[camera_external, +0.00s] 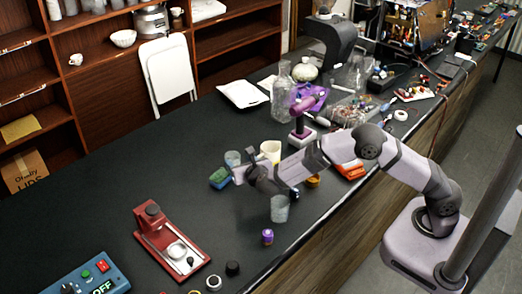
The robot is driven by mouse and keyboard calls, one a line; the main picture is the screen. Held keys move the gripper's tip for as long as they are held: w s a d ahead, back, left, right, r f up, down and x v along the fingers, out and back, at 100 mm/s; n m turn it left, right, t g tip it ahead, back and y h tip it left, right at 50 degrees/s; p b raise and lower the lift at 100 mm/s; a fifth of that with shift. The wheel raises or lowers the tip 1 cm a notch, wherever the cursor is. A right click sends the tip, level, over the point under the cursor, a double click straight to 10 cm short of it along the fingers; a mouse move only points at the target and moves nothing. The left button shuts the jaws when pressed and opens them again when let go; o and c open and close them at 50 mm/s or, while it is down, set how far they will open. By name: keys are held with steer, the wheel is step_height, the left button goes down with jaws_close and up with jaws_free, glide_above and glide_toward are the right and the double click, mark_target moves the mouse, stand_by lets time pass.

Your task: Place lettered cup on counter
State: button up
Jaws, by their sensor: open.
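My gripper (238,174) is open over the black counter (110,190), its fingers pointing left. A greenish, see-through cup (279,208) stands on the counter to the right of and in front of my gripper. A pale yellow cup (270,152) stands behind my wrist, its lower part partly covered. A small clear glass (233,158) stands just behind my fingers. No lettering is readable on any cup, so I cannot tell which is the lettered one. I see nothing held between the fingers.
A green and blue sponge (220,178) lies left of my gripper. A red machine (170,238) and a blue control box (88,278) are at the front left. A purple-capped bottle (267,237) stands near the front edge. Glass jars (281,95) and clutter fill the back. The left counter is clear.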

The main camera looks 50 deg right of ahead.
mark_target(231, 154)
steer(key=shift+p+x, duration=1.1)
steer(key=shift+x, duration=1.85)
steer(key=c, duration=0.9)
